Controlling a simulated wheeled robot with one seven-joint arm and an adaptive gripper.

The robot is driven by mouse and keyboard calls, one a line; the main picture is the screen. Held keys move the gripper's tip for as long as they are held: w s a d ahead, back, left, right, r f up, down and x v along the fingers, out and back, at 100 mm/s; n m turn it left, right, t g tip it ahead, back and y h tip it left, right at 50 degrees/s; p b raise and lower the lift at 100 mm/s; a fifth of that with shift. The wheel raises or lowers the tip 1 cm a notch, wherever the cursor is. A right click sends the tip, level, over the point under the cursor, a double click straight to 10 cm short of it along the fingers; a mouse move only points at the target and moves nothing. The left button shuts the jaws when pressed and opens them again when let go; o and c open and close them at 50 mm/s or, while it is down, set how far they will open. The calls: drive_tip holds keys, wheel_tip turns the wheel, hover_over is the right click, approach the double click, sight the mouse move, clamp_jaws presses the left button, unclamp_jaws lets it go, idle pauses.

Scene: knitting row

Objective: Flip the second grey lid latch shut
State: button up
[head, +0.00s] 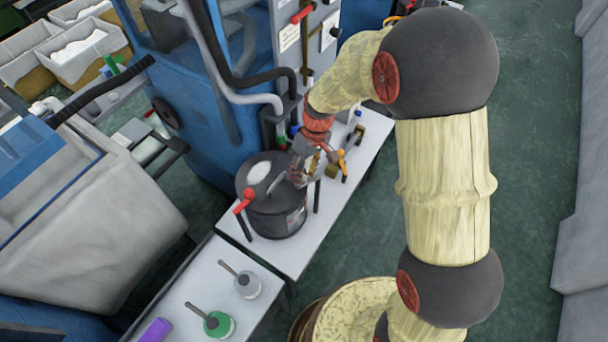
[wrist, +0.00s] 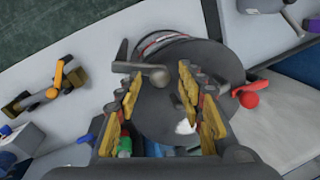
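A dark grey pot with a round lid (head: 262,172) stands on the white bench; it also shows in the wrist view (wrist: 160,112). A grey latch (wrist: 122,66) with a dark upright post and a round grey knob (wrist: 158,75) is at the lid's edge in the wrist view. My gripper (wrist: 160,78) is open over the lid, its yellow-padded fingers on either side of the grey knob. I cannot tell whether they touch it. In the head view my gripper (head: 302,172) hides part of the lid's right side. A red-knobbed latch (head: 243,201) is at the pot's left.
Blue machinery (head: 200,120) with grey hoses stands close behind.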

drive_tip(key=shift+f, duration=0.25)
drive_tip(key=shift+c, duration=0.6)
clamp_jaws()
